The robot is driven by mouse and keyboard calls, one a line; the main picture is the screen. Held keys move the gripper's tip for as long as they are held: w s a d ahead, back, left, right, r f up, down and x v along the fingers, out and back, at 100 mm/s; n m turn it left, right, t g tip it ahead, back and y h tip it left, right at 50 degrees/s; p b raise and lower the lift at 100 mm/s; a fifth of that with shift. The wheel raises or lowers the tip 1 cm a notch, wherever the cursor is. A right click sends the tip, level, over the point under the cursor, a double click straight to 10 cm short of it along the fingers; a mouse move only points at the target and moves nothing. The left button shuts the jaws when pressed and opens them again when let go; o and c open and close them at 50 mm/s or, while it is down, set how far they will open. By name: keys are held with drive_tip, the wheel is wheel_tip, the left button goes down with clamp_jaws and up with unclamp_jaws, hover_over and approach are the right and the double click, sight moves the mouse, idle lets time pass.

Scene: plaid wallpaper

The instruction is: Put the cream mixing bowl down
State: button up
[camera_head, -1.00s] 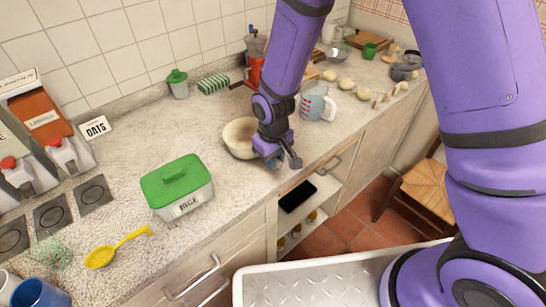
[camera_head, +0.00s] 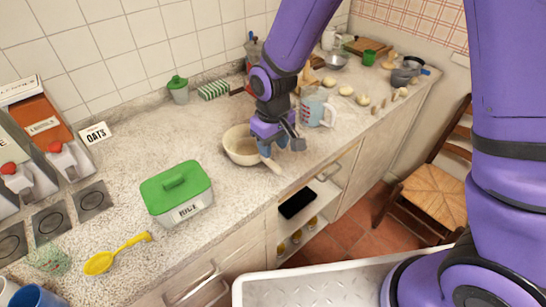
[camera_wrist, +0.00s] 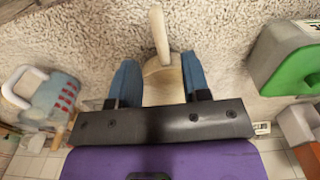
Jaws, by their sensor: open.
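The cream mixing bowl (camera_head: 236,148) sits upright on the speckled counter, right of the green-lidded rice box. A pale wooden handle (camera_head: 270,163) sticks out from it toward the counter's front edge. My gripper (camera_head: 287,145) is just right of the bowl's rim, jaws apart. In the wrist view, the two blue fingers (camera_wrist: 161,78) stand apart with part of the cream bowl (camera_wrist: 162,85) visible between them, and the wooden handle (camera_wrist: 158,32) points away beyond it. I cannot tell whether a finger touches the rim.
The rice box (camera_head: 177,205) is left of the bowl. A measuring jug (camera_head: 316,107) stands close behind my gripper. A yellow ladle (camera_head: 115,254) lies at front left. Bare counter (camera_head: 130,155) lies left of the bowl. A wooden chair (camera_head: 432,190) stands beyond the counter.

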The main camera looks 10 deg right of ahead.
drive_tip(key=shift+r, duration=2.3)
drive_tip(key=s+d+r+m+t, duration=0.3)
drive_tip(key=s+d+r, duration=0.1)
drive_tip(key=d+r, duration=1.1)
drive_tip(key=s+d+r+m+t, duration=0.1)
drive_tip(key=s+d+r+m, duration=0.1)
drive_tip(key=s+d+r, duration=0.2)
drive_tip(key=s+d+r+m+t, duration=0.1)
drive_tip(key=s+d+r, duration=0.4)
drive_tip(key=s, duration=0.5)
drive_tip(key=shift+s+d+m, duration=0.25)
drive_tip(key=shift+d+m, duration=0.05)
drive_tip(key=shift+m, duration=0.1)
